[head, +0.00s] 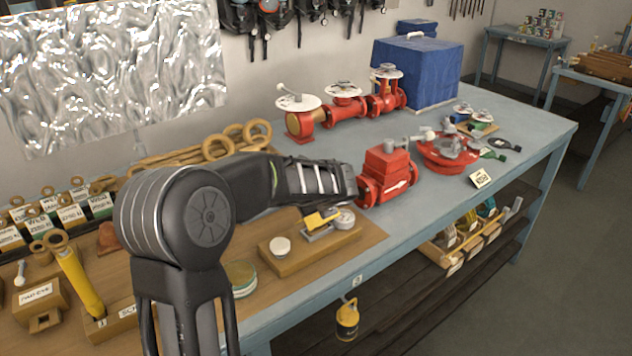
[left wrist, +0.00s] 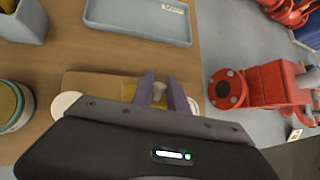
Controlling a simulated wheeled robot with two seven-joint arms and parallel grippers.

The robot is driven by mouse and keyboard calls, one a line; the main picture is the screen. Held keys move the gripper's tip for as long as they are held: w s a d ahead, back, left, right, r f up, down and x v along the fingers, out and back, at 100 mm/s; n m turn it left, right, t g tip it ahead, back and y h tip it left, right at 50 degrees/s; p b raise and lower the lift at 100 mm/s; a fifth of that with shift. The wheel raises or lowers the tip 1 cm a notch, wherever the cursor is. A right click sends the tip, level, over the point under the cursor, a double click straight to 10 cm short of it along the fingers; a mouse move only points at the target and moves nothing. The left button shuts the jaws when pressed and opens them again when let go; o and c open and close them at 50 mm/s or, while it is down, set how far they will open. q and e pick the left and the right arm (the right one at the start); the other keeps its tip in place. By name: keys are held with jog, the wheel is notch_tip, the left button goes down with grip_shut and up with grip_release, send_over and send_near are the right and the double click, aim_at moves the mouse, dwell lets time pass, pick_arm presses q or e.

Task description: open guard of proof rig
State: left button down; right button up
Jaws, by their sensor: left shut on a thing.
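The proof rig is a wooden block (head: 285,262) near the front edge of the blue bench. It carries a yellow guard (head: 322,219), a grey fitting under it and a round pale button (head: 281,246) at its left end. My left arm comes in over the rig from the left, and the head view mostly hides its fingers. In the left wrist view my left gripper (left wrist: 161,80) is shut on a small grey knob (left wrist: 159,90) at the yellow guard, low over the block. How far the guard is raised is unclear. My right gripper is out of view.
Red valve bodies (head: 388,175) stand close right of the rig. A round tin (head: 240,278) sits to its left. A grey tray (left wrist: 138,20) lies behind it. A yellow padlock-like tag (head: 347,318) hangs below the bench edge.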

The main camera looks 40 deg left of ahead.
pick_arm(q)
jog(key=shift+w+a+r+g+h+p, duration=0.1)
jog(key=shift+a+r+g+h+p, duration=0.35)
jog(key=shift+h+p, duration=0.5)
jog(key=shift+w+a+f+n+h, duration=0.1)
jog(key=shift+a+f+n+h, duration=0.1)
jog(key=shift+a+n+h, duration=0.15)
jog(key=shift+w+a+f+g+h, duration=0.15)
jog(key=shift+a+g+h, duration=0.1)
jog(key=shift+h, duration=0.35)
jog(key=shift+a+f+g+h, duration=0.1)
jog(key=shift+a+g+h, duration=0.15)
jog(key=shift+h, duration=0.35)
jog(key=shift+w+a+f+n+g+h, duration=0.1)
jog(key=shift+a+f+n+g+h, duration=0.1)
jog(key=shift+h, duration=0.5)
jog(key=shift+w+a+f+n+g+h, duration=0.1)
jog(key=shift+a+g+h, duration=0.05)
jog(key=shift+h, duration=0.55)
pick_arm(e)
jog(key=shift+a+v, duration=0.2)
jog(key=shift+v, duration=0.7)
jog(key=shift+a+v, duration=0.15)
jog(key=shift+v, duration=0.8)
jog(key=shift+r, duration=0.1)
pick_arm(q)
jog(key=c, duration=1.3)
grip_release()
